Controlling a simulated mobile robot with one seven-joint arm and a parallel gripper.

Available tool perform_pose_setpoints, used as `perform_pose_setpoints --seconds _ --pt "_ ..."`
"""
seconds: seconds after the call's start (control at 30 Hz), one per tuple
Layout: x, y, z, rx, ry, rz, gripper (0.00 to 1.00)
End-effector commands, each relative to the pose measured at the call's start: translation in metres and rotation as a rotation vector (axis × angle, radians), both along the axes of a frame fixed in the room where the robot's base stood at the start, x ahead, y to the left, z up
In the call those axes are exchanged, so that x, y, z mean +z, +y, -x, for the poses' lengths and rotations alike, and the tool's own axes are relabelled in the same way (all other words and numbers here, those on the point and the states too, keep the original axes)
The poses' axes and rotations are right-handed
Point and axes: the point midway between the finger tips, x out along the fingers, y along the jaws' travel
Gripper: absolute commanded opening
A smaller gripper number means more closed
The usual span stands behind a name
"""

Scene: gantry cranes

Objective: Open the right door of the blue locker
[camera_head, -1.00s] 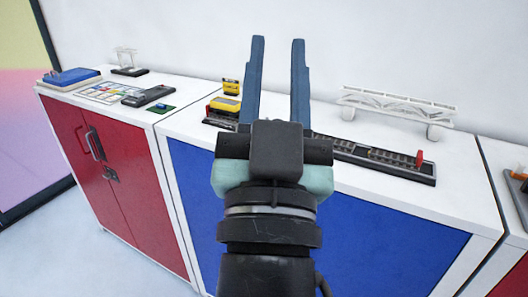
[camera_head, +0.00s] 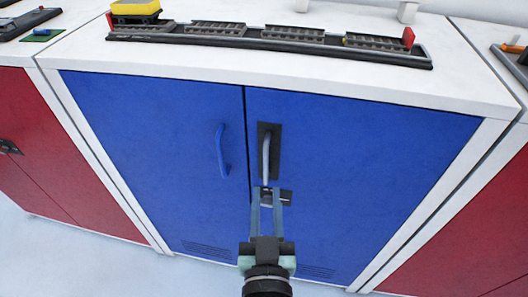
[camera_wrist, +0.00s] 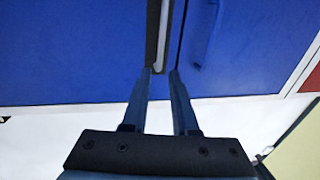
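The blue locker's right door (camera_head: 400,150) is shut. It has an upright grey handle (camera_head: 266,155) on a black plate, with a small dark latch piece (camera_head: 285,196) at its lower end. The left door (camera_head: 150,130) is shut and has a blue handle (camera_head: 221,150). My gripper (camera_head: 266,191) is open, its fingers pointing at the lower end of the grey handle. In the wrist view, the grey handle (camera_wrist: 163,40) ends between and just beyond the fingertips (camera_wrist: 160,71). I cannot tell if they touch it.
A dark track model (camera_head: 270,38) and a yellow block (camera_head: 136,9) lie on the locker's white top. Red cabinets stand close on the left (camera_head: 40,140) and right (camera_head: 480,240). Pale floor (camera_head: 90,270) is clear in front.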

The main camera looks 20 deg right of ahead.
Motion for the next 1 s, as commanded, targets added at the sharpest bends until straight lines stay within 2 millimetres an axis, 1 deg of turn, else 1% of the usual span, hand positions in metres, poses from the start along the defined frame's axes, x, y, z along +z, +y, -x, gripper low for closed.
perform_pose_setpoints --seconds 0.03,0.3,0.5,0.7,1.0 --pt "0.004 -0.003 -0.01 0.002 -0.002 0.001 0.27" --pt "0.005 -0.021 -0.054 0.002 -0.004 -0.001 0.27" --pt "0.003 -0.033 -0.081 0.001 -0.002 0.0 0.27" --pt "0.001 -0.039 -0.095 0.0 -0.001 0.0 0.27" --pt "0.001 -0.04 -0.097 0.001 -0.001 0.0 0.27"
